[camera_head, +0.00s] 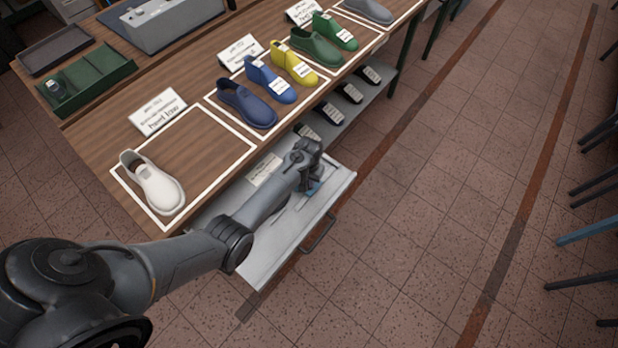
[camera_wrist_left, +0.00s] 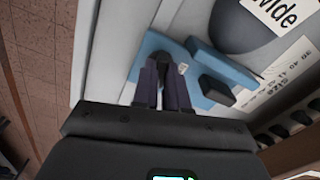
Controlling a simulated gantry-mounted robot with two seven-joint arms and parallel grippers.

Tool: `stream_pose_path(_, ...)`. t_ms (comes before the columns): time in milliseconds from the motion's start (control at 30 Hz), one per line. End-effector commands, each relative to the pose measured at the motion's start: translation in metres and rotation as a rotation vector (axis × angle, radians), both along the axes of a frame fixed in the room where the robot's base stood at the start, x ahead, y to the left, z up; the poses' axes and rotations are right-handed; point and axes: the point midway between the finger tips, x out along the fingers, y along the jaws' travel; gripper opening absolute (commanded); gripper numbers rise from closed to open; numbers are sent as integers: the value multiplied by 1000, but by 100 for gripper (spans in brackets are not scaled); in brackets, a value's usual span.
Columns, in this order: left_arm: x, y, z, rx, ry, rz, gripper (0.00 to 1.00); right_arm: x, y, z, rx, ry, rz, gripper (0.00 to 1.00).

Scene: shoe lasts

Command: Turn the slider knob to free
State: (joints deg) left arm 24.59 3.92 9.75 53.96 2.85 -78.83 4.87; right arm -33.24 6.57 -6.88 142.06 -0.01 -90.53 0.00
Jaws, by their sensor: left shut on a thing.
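A pale grey drawer (camera_head: 285,238) stands pulled out from under the table's front edge. My left gripper (camera_head: 312,186) reaches down into it, over a small blue part. In the left wrist view, the blue slider part (camera_wrist_left: 150,48) lies on the grey drawer floor. A blue bar (camera_wrist_left: 222,66) and a dark block (camera_wrist_left: 216,90) are beside my fingers. My left gripper (camera_wrist_left: 166,82) is shut at a small dark knob (camera_wrist_left: 182,68) on the blue part. The fingers hide most of the knob, so its setting cannot be read. My right gripper is in neither view.
A dark grey rounded form (camera_wrist_left: 238,28) with a "Wide" label and a printed size scale (camera_wrist_left: 282,72) lie near the blue part. The table (camera_head: 190,135) carries several coloured shoes and a white shoe (camera_head: 152,183). Open floor lies right of the drawer handle (camera_head: 318,232).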

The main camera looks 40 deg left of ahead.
Motion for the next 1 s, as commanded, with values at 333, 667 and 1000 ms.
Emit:
stream_pose_path(333,0,-1,3,-2,1,330,0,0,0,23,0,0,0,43)
stream_pose_path(667,1,-1,2,-2,0,645,0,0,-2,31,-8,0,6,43)
stream_pose_path(1000,1,-1,0,-2,0,960,0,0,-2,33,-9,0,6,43)
